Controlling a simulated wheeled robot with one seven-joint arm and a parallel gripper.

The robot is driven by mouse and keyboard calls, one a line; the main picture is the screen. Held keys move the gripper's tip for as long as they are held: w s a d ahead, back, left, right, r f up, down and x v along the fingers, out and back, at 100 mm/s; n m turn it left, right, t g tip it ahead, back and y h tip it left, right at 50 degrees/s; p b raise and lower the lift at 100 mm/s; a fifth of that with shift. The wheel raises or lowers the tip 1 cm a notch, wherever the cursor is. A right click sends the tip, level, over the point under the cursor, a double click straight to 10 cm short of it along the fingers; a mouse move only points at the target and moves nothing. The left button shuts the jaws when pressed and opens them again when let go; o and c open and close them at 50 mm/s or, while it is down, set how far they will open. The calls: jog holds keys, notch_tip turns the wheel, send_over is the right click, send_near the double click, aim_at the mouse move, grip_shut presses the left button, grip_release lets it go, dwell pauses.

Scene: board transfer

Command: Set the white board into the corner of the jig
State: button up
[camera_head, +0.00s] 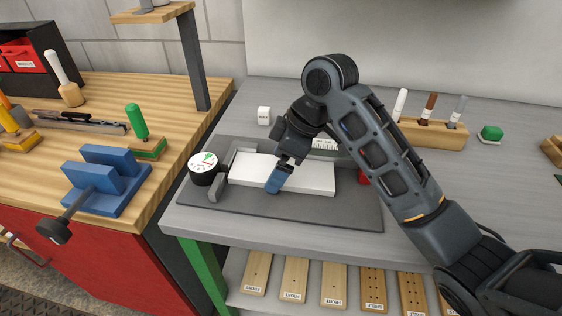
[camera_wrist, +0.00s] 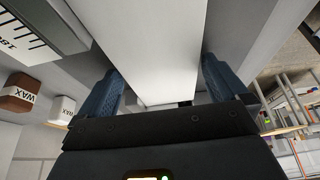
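The white board (camera_head: 310,175) lies flat, low over the dark grey base plate of the jig (camera_head: 345,212). My gripper (camera_head: 278,178) points down across the board, left of its middle, with one blue finger over its front edge. In the wrist view, the board (camera_wrist: 160,45) runs between the two blue fingers (camera_wrist: 165,88). Their tips seem to touch both long edges, so the gripper looks shut on it. The wrist hides part of the board's back edge. Whether the board rests on the plate or hangs just above is unclear.
A dial gauge (camera_head: 203,167) and a grey stop (camera_head: 215,191) stand left of the board. A red part (camera_head: 363,177) is at its right end, and a scale (camera_head: 325,144) behind. A white block (camera_head: 263,115) stands behind the jig. The bench front right is clear.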

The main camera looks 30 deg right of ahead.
jog(key=v, duration=0.8)
dwell(0.5)
